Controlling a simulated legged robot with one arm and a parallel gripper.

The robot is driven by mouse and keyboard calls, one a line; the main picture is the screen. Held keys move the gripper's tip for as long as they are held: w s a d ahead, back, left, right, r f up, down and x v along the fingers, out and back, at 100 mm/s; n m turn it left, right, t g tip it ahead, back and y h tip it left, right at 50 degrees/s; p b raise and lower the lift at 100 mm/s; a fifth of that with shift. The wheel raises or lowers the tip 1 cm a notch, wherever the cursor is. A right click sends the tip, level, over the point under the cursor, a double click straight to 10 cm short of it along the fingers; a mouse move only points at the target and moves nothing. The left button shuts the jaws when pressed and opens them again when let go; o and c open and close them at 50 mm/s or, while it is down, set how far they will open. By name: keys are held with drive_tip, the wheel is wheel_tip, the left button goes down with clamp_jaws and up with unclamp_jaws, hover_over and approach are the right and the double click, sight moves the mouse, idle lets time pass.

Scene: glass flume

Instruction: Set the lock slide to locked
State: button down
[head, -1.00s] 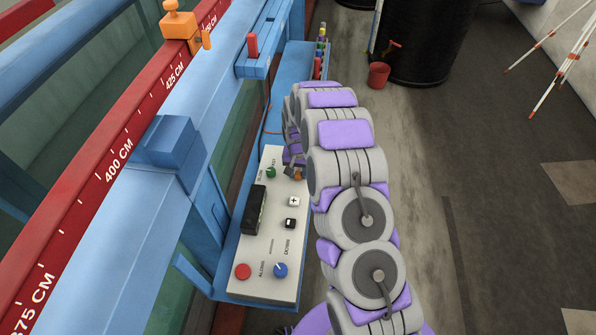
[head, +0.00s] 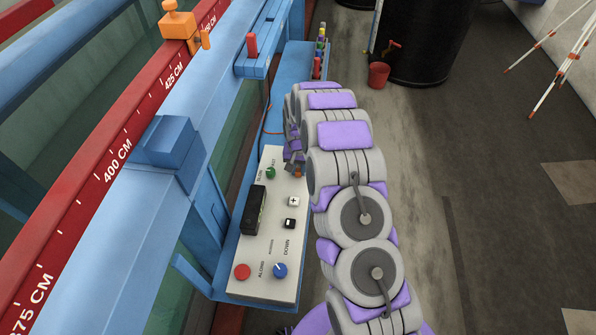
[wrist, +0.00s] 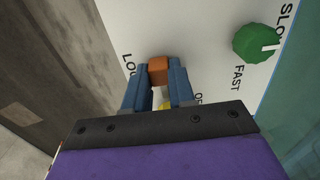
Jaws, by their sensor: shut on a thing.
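The lock slide's orange knob (wrist: 158,70) stands on the white control panel (wrist: 205,40). My gripper (wrist: 162,83) has its two blue fingers closed on either side of the knob. In the wrist view, lettering starting "LO" is left of the knob and lettering starting "O" is right of it; both are partly hidden. The knob sits nearer the "LO" side. In the head view, my gripper (head: 295,168) is at the panel's far right edge, with a little orange (head: 297,174) showing beneath it. The slot and a yellow patch are mostly hidden by my gripper.
A green knob (wrist: 256,43) marked slow and fast is close to the right of my gripper. The panel also carries a black display (head: 255,210), a red button (head: 242,271), a blue knob (head: 280,270) and two small buttons. Open floor (head: 490,210) lies to the right.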

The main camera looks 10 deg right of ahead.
drive_tip(key=shift+w+d+r, duration=0.1)
drive_tip(key=shift+w, duration=0.4)
drive_tip(key=c, duration=0.9)
unclamp_jaws()
wheel_tip(320, 180, up, 17)
drive_tip(key=shift+r, duration=0.1)
